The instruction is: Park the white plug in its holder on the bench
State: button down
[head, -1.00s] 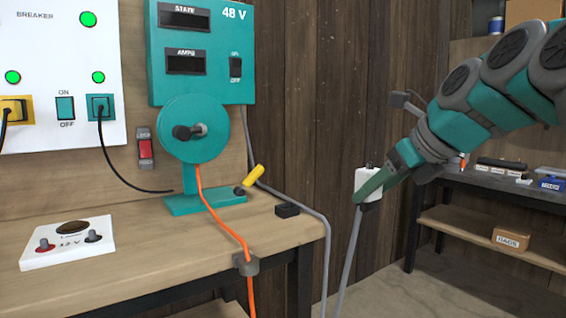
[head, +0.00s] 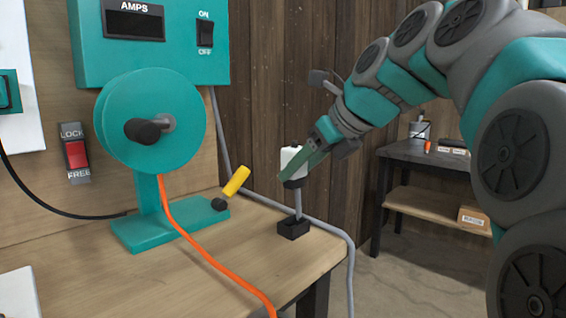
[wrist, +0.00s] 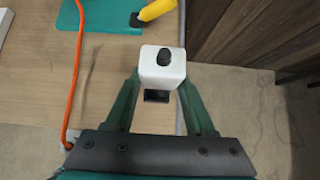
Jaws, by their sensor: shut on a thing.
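The white plug (head: 290,160) is upright between the fingers of my gripper (head: 309,162), which is shut on it. The plug is above the bench holder, a small black block (head: 293,229) near the bench's right edge, with a visible gap between them. In the wrist view, the plug (wrist: 163,68) sits between both green fingers. A dark square (wrist: 157,96) shows just below it there; I cannot tell whether it is the holder or part of the plug.
The teal reel stand (head: 150,125) with its orange cable (head: 215,258) and a yellow handle (head: 236,181) stands left of the holder. A wooden wall (head: 270,80) rises behind.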

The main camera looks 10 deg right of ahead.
jog(key=shift+r, duration=0.15)
dwell(0.3)
jog(key=shift+f+b, duration=0.3)
jog(key=shift+f, duration=2.65)
jog(key=shift+f+p, duration=0.3)
jog(key=shift+f, duration=1.2)
jog(key=shift+c, duration=0.9)
grip_release()
jog(key=shift+f, duration=0.15)
jog(key=shift+s, duration=0.1)
jog(key=v, duration=0.8)
jog(key=shift+d, duration=0.1)
